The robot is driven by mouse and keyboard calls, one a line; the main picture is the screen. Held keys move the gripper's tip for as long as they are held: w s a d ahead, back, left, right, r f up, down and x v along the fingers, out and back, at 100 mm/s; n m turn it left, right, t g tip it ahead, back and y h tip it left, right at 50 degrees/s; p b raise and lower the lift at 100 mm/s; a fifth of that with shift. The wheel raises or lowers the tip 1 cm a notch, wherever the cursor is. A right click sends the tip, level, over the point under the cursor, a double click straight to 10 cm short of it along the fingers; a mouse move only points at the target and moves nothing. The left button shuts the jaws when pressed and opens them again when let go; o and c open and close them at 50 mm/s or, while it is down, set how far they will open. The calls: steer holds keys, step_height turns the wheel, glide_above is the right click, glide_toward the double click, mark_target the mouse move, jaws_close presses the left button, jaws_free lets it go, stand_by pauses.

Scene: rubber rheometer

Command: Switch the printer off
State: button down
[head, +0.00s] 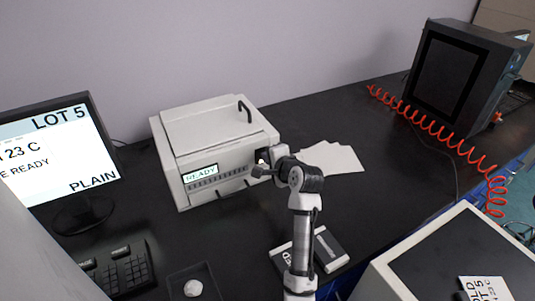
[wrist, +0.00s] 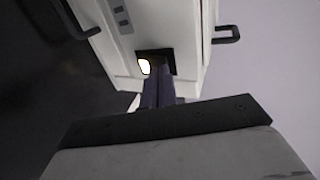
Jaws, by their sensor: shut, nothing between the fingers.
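The white printer (head: 225,150) stands on the black bench in the head view, its small display (head: 200,173) reading READY. In the wrist view the printer body (wrist: 118,45) fills the top middle. A dark recess with a lit white switch (wrist: 144,66) is in its front face. My gripper (wrist: 158,82) is shut and empty, its fingertips at the recess, just beside the lit switch. I cannot tell whether they touch it. In the head view my wrist is in front of the printer's right front corner and partly hides the fingers.
A monitor (head: 60,150) and keypad (head: 122,272) are at the left. White paper sheets (head: 332,158) lie right of the printer. A dark cabinet (head: 445,75) with a red coiled hose (head: 440,130) stands at the back right. A handle (wrist: 226,34) sticks out from the printer.

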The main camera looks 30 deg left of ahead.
steer(key=shift+w+a, duration=0.1)
steer(key=shift+a, duration=0.05)
steer(key=shift+w+a+r+h+p, duration=0.15)
steer(key=shift+a+h+p, duration=0.1)
steer(key=shift+h+p, duration=0.05)
stand_by(0.4)
steer(key=shift+r, duration=0.1)
steer(key=shift+r, duration=0.7)
